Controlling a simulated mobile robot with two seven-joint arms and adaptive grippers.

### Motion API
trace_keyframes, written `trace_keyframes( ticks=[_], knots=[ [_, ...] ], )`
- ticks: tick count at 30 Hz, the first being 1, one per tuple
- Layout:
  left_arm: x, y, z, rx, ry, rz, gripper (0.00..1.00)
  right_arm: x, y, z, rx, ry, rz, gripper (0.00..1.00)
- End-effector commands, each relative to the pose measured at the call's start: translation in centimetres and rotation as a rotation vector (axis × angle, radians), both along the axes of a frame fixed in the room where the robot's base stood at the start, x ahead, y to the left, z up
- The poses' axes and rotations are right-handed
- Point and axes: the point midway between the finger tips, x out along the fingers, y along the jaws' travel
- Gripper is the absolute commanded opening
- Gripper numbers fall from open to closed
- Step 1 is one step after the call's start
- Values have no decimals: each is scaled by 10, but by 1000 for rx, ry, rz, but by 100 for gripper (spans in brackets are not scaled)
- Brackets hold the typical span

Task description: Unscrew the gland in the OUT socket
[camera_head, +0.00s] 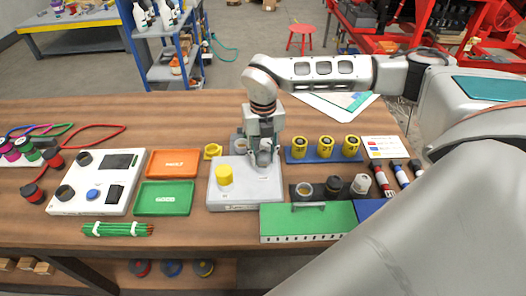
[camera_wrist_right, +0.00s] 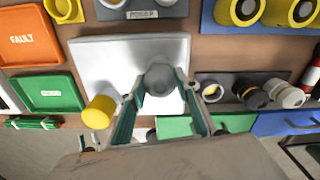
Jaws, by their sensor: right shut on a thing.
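A light grey block (camera_head: 246,199) sits on the wooden table, and it also shows in the wrist view (camera_wrist_right: 92,58). A yellow gland (camera_head: 224,175) stands upright on its left part; it also shows in the wrist view (camera_wrist_right: 98,112). My right gripper (camera_head: 264,158) points down over the block's right part. In the wrist view its fingers are closed around a grey round gland (camera_wrist_right: 159,79). The fingers hide most of the gland in the head view. I cannot tell whether its lower end is in the socket. The socket lettering is not readable. My left gripper is not in view.
An orange FAULT tray (camera_head: 173,163) and a green tray (camera_head: 163,198) lie left. A blue rack (camera_head: 307,158) with three yellow cylinders stands right. A dark holder (camera_head: 296,196) with several fittings and a green case (camera_head: 306,223) are close at the front right.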

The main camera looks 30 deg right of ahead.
Motion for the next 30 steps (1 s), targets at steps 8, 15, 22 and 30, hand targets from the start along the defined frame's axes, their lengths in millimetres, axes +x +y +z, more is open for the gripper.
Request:
trace_keyframes(
  ticks=[8,15,22,30],
  knots=[
    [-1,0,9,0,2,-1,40,0,0,1,-1,1,152,12],
    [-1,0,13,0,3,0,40,0,0,-1,-1,-1,397,12],
    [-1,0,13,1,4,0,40,-1,0,-1,1,1,428,12],
    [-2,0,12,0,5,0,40,0,0,-1,1,1,425,52]
  ],
)
